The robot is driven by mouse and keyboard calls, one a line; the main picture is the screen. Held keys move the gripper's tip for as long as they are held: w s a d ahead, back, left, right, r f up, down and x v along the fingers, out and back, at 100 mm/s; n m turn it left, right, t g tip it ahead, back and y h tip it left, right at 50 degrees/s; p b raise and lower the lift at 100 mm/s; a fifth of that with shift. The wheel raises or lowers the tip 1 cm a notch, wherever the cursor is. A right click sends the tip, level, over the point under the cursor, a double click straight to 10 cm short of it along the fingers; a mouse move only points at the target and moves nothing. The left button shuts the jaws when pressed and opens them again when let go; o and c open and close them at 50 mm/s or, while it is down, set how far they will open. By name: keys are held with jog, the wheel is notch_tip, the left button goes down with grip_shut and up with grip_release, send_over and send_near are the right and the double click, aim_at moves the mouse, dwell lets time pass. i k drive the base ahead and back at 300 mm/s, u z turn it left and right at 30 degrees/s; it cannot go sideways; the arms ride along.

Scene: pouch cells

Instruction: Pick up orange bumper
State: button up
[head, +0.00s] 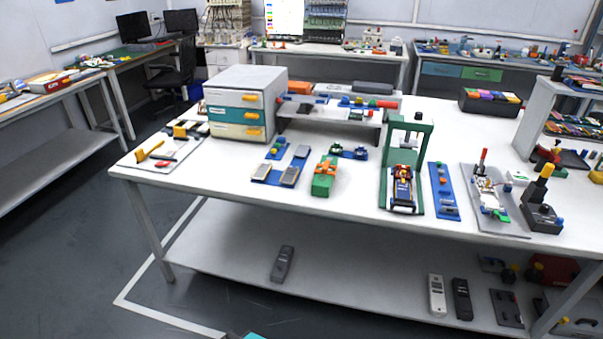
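An orange piece (326,166), which looks like the orange bumper, sits on top of a green block (323,186) near the front middle of the white table (350,204). It is small in the picture, so its exact shape is hard to tell. A plain orange block (299,88) lies further back on the raised shelf. My gripper does not show in the head view.
A blue tray with grey pads (266,173) lies left of the green block. A green press frame (421,165) stands to its right, beside a blue strip (443,190). A drawer box (240,105) stands at back left. Floor in front is mostly clear.

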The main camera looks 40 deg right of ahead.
aim_at(325, 167)
jog(key=z, duration=0.65)
jog(key=k, duration=0.2)
jog(key=u, duration=2.8)
jog(key=k, duration=1)
jog(key=z, duration=0.6)
